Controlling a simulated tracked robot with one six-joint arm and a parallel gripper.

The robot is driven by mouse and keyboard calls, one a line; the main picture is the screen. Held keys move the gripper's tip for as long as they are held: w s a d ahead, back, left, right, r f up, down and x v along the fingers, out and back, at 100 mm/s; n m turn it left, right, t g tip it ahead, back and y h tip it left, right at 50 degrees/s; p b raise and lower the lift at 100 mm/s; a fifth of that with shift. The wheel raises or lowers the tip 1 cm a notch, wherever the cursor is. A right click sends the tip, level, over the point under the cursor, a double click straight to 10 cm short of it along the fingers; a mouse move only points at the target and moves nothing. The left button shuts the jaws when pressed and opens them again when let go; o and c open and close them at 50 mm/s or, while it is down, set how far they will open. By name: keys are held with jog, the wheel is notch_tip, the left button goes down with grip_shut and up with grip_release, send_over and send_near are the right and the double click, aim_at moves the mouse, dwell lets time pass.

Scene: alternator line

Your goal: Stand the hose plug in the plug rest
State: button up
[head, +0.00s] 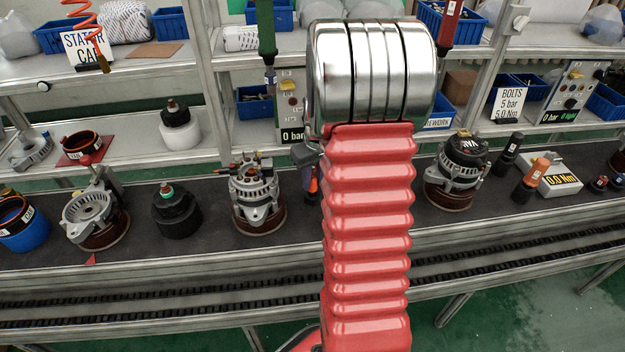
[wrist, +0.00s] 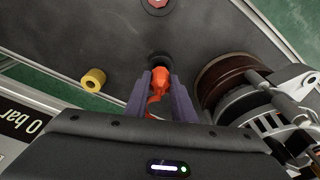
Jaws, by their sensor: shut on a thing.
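The hose plug (wrist: 158,80) is orange-red and sits between the two purple-grey fingers of my gripper (wrist: 163,88) in the wrist view. My gripper is shut on it. Just past the plug is a dark round piece (wrist: 159,60) on the black bench top, which looks like the plug rest. The plug overlaps it in the picture, and I cannot tell whether it is in it, touching it or above it. In the head view my red arm hides most of the gripper; a small orange and dark blue bit shows beside the arm, right of an alternator.
An alternator (wrist: 262,105) on a brown round base stands close to the right of my gripper in the wrist view. A red round piece (wrist: 157,4) is at the top edge. Another alternator (head: 458,165) stands right of my arm.

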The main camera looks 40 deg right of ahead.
jog(key=shift+f, duration=0.15)
jog(key=o, duration=0.9)
jog(key=r, duration=0.4)
jog(key=s+r, duration=0.1)
jog(key=r, duration=0.7)
jog(key=shift+s+a, duration=0.2)
jog(key=shift+s, duration=0.15)
jog(key=shift+a, duration=0.1)
jog(key=a+r, duration=0.5)
jog(key=a, duration=0.4)
jog(key=s+a+r+t, duration=0.1)
jog(key=s+a, duration=0.3)
jog(key=a, duration=0.3)
jog(key=s+a+n+t, duration=0.1)
jog(key=s+a, duration=0.4)
jog(key=a, duration=0.2)
jog(key=s+a+r+n+t, duration=0.1)
jog(key=s+a, duration=0.4)
jog(key=a, duration=0.3)
jog(key=shift+s+r+t, duration=0.15)
jog(key=shift+r+t, duration=0.15)
jog(key=shift+t, duration=0.1)
